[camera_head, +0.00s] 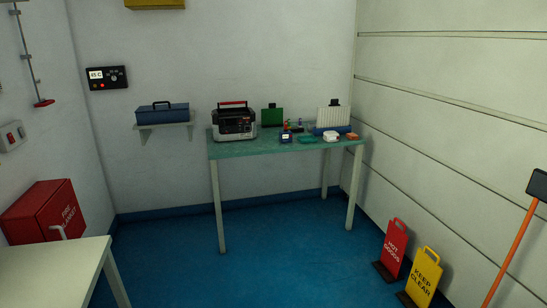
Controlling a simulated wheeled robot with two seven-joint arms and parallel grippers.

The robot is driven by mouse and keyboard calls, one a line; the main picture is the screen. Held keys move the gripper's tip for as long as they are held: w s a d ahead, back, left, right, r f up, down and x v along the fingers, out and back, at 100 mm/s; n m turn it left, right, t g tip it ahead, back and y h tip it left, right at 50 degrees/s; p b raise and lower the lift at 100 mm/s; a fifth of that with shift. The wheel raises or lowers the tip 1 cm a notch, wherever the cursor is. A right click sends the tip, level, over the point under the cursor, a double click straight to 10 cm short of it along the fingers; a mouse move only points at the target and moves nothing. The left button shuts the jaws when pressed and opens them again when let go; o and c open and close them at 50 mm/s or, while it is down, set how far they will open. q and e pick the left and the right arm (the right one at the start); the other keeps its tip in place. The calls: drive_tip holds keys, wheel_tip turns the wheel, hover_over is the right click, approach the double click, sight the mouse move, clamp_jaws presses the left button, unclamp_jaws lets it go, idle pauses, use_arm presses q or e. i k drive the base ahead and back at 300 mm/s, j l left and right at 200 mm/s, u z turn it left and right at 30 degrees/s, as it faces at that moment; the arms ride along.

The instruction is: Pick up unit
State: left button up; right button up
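Several small items stand on the green-topped table (260,150) across the room, and I cannot tell which of them is the unit. A grey and black box with a red handle (234,123) stands at the table's left end. Right of it are a green case (271,117), a small dark blue device (286,137), a small green piece (308,140), a small white item (331,137), an orange-brown block (352,136) and a white ribbed panel on a blue base (333,118). Neither of my grippers is in view.
A red box (42,211) and a pale table (52,268) are at the lower left. Red (393,247) and yellow (424,277) floor signs stand at the right wall, near an orange-handled tool (515,245). A blue toolbox (162,113) sits on a wall shelf. The blue floor between is clear.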

sight(227, 126)
drive_tip(key=i, duration=2.45)
